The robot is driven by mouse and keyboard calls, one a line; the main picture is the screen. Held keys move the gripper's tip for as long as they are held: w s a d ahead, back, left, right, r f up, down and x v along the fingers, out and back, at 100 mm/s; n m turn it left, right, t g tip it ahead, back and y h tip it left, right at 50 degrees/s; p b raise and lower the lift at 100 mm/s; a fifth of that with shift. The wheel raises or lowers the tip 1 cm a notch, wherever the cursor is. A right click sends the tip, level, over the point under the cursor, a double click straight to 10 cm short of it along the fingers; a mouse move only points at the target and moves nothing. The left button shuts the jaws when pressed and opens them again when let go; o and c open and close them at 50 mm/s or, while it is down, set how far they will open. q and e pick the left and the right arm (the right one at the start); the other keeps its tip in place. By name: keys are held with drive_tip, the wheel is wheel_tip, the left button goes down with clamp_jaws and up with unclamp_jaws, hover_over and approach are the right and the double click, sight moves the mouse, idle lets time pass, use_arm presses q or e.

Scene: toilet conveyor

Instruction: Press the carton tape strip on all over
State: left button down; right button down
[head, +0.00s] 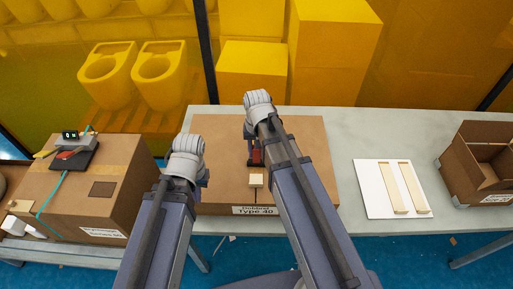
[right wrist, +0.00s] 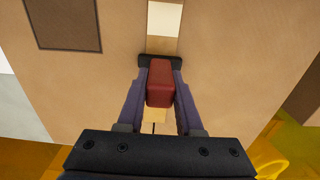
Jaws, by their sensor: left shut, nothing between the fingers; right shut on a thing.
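The closed brown carton (head: 305,150) lies on the grey table, with a "Type 40" label on its front. A pale tape strip (head: 256,181) shows at the carton's front edge; it also shows in the right wrist view (right wrist: 163,20) beyond the tool. My right gripper (head: 256,152) is shut on a red block-shaped tool (right wrist: 160,84) with a dark, wide foot. The tool is over the strip on the carton top; whether it touches cannot be told. My left gripper (head: 203,179) is shut and empty by the carton's left edge, its fingers mostly hidden by its wrist.
A white board (head: 378,196) with two pale strips lies right of the carton. An open box (head: 452,168) stands at the far right. Another carton (head: 122,178) with a small device (head: 75,152) on top stands at the left. Yellow panels close off the back.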

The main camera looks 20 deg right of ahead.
drive_tip(key=shift+s+a, duration=0.1)
drive_tip(key=shift+s, duration=0.15)
drive_tip(key=shift+s+a, duration=0.15)
drive_tip(key=shift+s, duration=0.4)
drive_tip(key=shift+s+a, duration=0.15)
drive_tip(key=shift+s, duration=0.4)
drive_tip(key=shift+s, duration=0.15)
drive_tip(key=shift+s+a, duration=0.2)
drive_tip(key=shift+s, duration=0.4)
drive_tip(key=shift+s+a, duration=0.15)
drive_tip(key=shift+s, duration=0.4)
drive_tip(key=shift+r, duration=0.15)
wheel_tip(320, 180, up, 8)
drive_tip(key=p, duration=0.8)
